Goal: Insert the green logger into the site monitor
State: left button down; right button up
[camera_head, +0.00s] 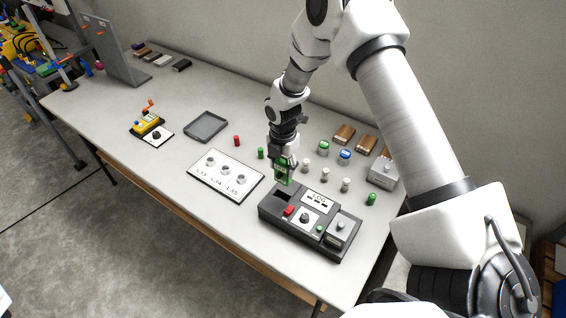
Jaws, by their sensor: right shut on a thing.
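The green logger (284,173) is a small green block with a pale face. My right gripper (283,160) is shut on it and holds it upright, just above the back left part of the site monitor (266,213). The site monitor is a dark grey box on the table with a dark opening at its left end, a red block beside the opening, a white panel with a knob, and a grey unit at its right end. The logger's lower end appears apart from the opening; the exact gap is hard to tell. My left gripper is not in view.
A white board (226,187) with several round sockets lies left of the monitor. A grey tray (206,126) and a yellow device (148,124) lie farther left. Small cylinders, including a red one (237,141), surround my gripper. A grey box (383,175) stands right. The table's front left is clear.

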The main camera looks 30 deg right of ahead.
aim_at(282, 180)
jog(key=shift+w+f+b, duration=0.15)
jog(key=shift+f+b, duration=0.25)
jog(key=shift+f, duration=0.15)
jog(key=shift+f+b, duration=1.9)
jog(key=shift+f, duration=0.9)
jog(key=f+b, duration=0.1)
jog(key=b, duration=0.1)
jog(key=shift+b, duration=0.35)
jog(key=shift+r, duration=0.3)
jog(key=shift+r, duration=0.1)
